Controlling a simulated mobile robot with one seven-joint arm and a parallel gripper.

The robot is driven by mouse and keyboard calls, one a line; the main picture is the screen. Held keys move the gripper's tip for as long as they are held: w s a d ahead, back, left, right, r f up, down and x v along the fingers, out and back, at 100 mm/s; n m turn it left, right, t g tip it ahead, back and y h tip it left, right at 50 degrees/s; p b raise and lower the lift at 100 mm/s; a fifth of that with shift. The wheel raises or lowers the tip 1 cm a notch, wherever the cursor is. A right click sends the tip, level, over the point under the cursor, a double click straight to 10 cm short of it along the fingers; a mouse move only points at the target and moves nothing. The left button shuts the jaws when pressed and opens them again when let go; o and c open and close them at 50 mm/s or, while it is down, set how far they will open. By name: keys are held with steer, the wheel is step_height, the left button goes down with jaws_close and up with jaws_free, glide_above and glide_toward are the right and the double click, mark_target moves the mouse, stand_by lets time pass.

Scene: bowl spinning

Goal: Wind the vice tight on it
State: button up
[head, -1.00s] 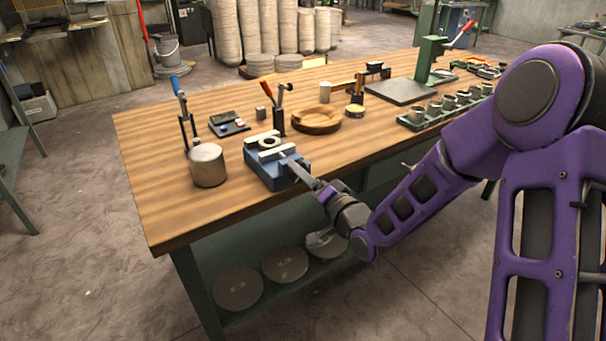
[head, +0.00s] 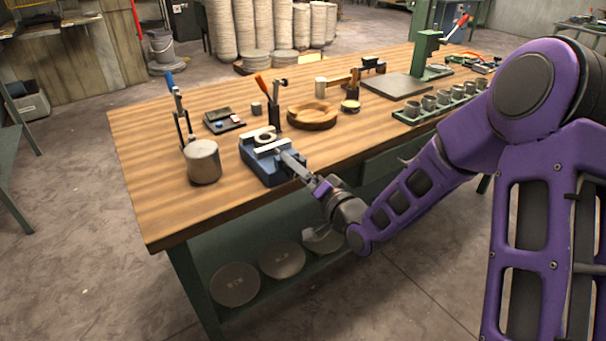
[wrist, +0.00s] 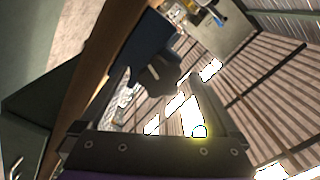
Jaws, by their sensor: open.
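The blue vice (head: 268,160) sits on the front edge of the wooden bench, with pale jaws on top. A pale ring-shaped piece (head: 265,138) lies at the jaws; I cannot tell how firmly it is held. My gripper (head: 291,161) is at the vice's front right end, its fingers hiding most of the screw and handle there. In the wrist view the blue vice body (wrist: 150,40) and a dark grey hub (wrist: 160,74) show ahead of my gripper (wrist: 168,90). The gripper is open; whether a finger touches the handle is unclear.
A green tray of cups (head: 440,103) lies right. Bare bench lies front left.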

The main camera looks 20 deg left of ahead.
steer(key=p+v, duration=0.9)
steer(key=v, duration=0.8)
steer(key=shift+s, duration=0.2)
steer(key=shift+d, duration=0.1)
